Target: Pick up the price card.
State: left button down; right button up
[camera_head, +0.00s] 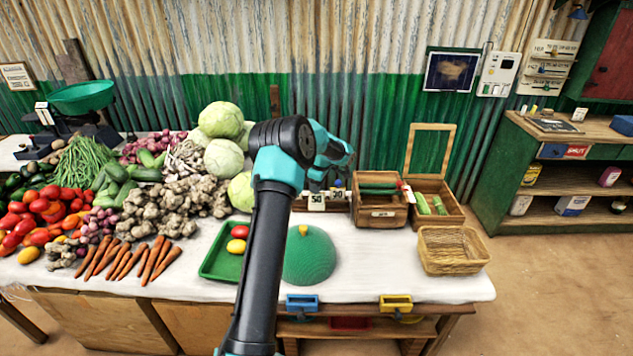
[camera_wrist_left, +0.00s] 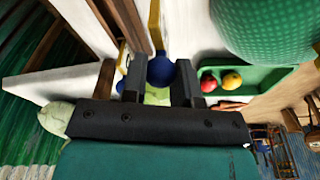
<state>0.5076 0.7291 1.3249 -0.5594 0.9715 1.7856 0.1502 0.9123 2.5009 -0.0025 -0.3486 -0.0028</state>
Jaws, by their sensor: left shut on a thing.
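A pale price card marked 50 (camera_head: 317,201) shows just below my left gripper (camera_head: 320,182), near the middle of the white-covered table. My left gripper hides its top part. In the left wrist view, the fingers (camera_wrist_left: 157,85) are shut on a blue rounded piece (camera_wrist_left: 160,71), with a yellow strip (camera_wrist_left: 155,25) running out beyond it, which seems to be the card seen edge-on. I cannot tell whether the card touches the table. A second card (camera_head: 338,193) stands right beside it. My right gripper is not in view.
A green dome (camera_head: 309,259) and a green tray (camera_head: 213,265) with red and yellow produce lie in front. Wooden boxes (camera_head: 380,215) and a wicker basket (camera_head: 453,268) stand to the right. Cabbages (camera_head: 222,120) and piled vegetables fill the left. Bare cloth shows right of the dome.

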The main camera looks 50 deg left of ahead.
pick_arm(q)
jog(key=s+d, duration=0.4)
jog(key=d, duration=0.1)
jog(key=shift+s+d+r, duration=0.15)
jog(key=shift+s+r, duration=0.15)
jog(key=shift+s, duration=0.05)
jog(key=shift+r, duration=0.1)
jog(key=shift+r, duration=1.65)
jog(key=w+d+m+t, duration=0.1)
jog(key=w+d+m, duration=0.2)
jog(key=d+m, duration=0.6)
jog(key=w+d+m+t, duration=0.1)
jog(key=w+d+m, duration=0.25)
jog(key=d, duration=0.95)
jog(key=s+d+r+m+h, duration=0.1)
jog(key=s+d+m+h, duration=0.1)
jog(key=d+m, duration=1.1)
jog(key=d, duration=0.7)
jog(key=shift+m+t, duration=0.3)
jog(key=shift+m, duration=0.05)
jog(key=shift+a, duration=0.1)
